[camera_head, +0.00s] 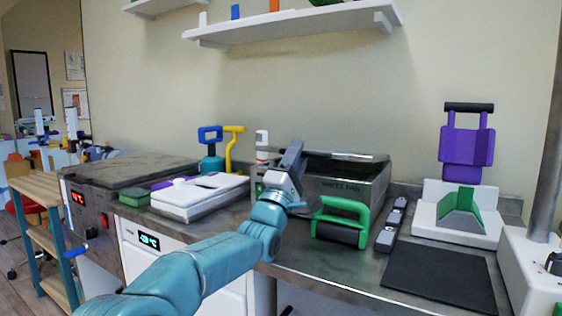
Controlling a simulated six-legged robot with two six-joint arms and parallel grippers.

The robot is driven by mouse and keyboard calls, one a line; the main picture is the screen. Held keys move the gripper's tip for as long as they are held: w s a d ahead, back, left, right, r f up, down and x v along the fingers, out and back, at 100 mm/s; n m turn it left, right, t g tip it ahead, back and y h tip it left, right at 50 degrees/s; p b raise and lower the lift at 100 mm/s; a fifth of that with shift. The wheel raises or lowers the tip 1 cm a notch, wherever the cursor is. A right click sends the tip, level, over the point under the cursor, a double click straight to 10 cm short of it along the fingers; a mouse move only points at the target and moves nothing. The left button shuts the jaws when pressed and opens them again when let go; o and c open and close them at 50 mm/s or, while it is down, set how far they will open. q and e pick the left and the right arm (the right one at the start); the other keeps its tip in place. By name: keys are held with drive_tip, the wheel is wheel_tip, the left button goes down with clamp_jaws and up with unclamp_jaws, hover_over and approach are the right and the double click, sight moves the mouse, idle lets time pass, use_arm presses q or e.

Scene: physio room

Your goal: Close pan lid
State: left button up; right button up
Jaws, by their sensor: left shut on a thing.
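The pan (362,190) is a grey metal box with lettering on its front, standing on the counter against the wall. Its flat grey lid (350,156) lies above the rim with a dark gap under it, so the pan is partly open. My left gripper (294,152) is at the pan's left front corner, by the lid's left end. It is shut, apparently on the lid's edge, but its own body hides the contact. My right gripper is not in view.
A green-handled black roller (341,236) stands close in front of the pan. A grey remote-like bar (391,226) and a black mat (440,276) lie to the right. A white box (199,199) is at left. A shelf (290,25) hangs above.

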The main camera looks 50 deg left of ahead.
use_arm(q)
drive_tip(key=s+d, duration=0.3)
drive_tip(key=s, duration=0.7)
drive_tip(key=shift+s+r, duration=0.15)
drive_tip(key=shift+d, duration=0.15)
